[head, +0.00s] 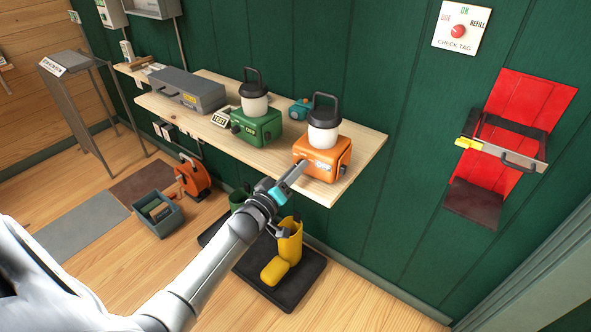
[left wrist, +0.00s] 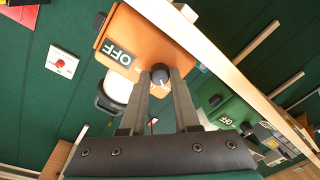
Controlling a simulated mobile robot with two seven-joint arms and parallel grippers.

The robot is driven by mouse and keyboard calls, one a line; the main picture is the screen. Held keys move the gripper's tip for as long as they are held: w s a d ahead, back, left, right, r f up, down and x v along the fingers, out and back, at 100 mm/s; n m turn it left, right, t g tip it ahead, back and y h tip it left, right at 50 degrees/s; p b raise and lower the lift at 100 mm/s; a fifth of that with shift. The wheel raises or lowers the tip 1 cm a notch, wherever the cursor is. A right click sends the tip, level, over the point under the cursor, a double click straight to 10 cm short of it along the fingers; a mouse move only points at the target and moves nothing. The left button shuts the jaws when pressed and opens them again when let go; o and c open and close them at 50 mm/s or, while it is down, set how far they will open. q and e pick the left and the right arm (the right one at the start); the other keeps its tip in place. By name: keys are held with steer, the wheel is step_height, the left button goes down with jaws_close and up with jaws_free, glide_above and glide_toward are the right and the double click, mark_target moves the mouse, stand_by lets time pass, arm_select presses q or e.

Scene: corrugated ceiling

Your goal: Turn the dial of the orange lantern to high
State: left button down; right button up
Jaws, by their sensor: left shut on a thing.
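The orange lantern (head: 312,151) stands upright near the right end of the wooden shelf, with a white globe and black handle. In the left wrist view, the lantern (left wrist: 139,36) appears tilted and bears an OFF label (left wrist: 117,53). Its dark round dial (left wrist: 160,72) has a pale pointer mark; other dial markings are hidden or too small to read. My left gripper (head: 302,165) reaches the lantern's front, and in the left wrist view its two fingers (left wrist: 161,82) are shut on the dial, one on each side. My right gripper is out of view.
A green lantern (head: 257,126) stands to the left on the shelf (head: 363,150), beside a TEST sign (head: 219,118) and grey case (head: 186,91). A red wall panel (head: 521,100) is at right.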

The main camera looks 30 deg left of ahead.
arm_select(q)
steer(key=m+p, duration=0.1)
steer(key=m, duration=1)
steer(key=shift+m, duration=0.4)
steer(key=m, duration=0.5)
steer(key=m+b, duration=0.1)
steer(key=m, duration=0.5)
steer(key=shift+m, duration=0.4)
steer(key=c, duration=0.6)
jaws_free()
steer(key=shift+c, duration=0.2)
